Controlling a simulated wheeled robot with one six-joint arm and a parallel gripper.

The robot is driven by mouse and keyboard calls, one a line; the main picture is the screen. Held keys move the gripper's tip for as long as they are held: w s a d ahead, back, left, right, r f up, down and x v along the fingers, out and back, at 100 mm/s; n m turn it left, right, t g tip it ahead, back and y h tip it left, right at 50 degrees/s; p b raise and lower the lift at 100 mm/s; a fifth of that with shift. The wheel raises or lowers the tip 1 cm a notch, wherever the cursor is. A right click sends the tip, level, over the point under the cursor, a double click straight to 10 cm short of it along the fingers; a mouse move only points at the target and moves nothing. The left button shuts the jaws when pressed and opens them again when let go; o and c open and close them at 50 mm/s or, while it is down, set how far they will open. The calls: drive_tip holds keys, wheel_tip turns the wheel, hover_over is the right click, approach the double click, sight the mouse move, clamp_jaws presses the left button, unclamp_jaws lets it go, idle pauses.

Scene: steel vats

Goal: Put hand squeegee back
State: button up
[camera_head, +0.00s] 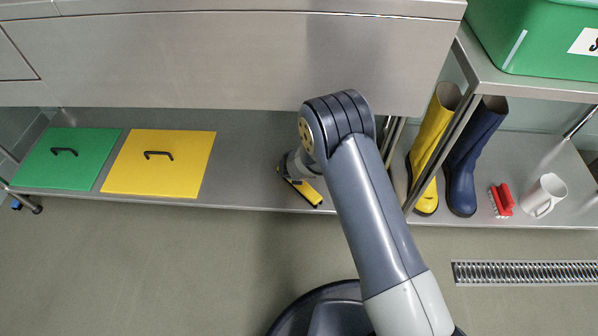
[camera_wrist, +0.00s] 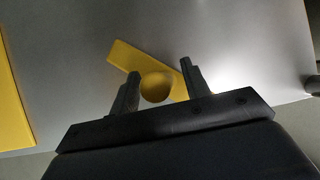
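The hand squeegee (camera_head: 311,189) is yellow with a black strip and sits on the low steel shelf, partly hidden by my arm. In the wrist view its rounded yellow handle end (camera_wrist: 156,88) points toward the camera, with a flat yellow bar (camera_wrist: 130,58) behind it. My gripper (camera_wrist: 160,82) has one finger on each side of the handle end. A narrow gap shows at the right finger; the left finger looks very close or touching. In the head view my fingers are mostly hidden by the arm.
A green lid (camera_head: 62,165) and a yellow lid (camera_head: 150,172) with black handles lie left on the shelf (camera_head: 245,160). A steel vat front (camera_head: 220,60) overhangs the shelf.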

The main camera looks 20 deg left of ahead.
drive_tip(key=shift+s+r, duration=0.1)
drive_tip(key=shift+r, duration=0.35)
drive_tip(key=p+v, duration=0.3)
drive_tip(key=v, duration=0.8)
drive_tip(key=shift+s, duration=0.15)
drive_tip(key=b+x, duration=0.3)
drive_tip(key=x, duration=0.9)
drive_tip(key=shift+f, duration=0.3)
wheel_tip(320, 180, up, 3)
drive_tip(key=shift+r+p, duration=0.15)
drive_tip(key=shift+p, duration=0.75)
drive_tip(key=shift+r+p, duration=0.35)
drive_tip(key=shift+r, duration=0.25)
drive_tip(key=shift+f, duration=0.15)
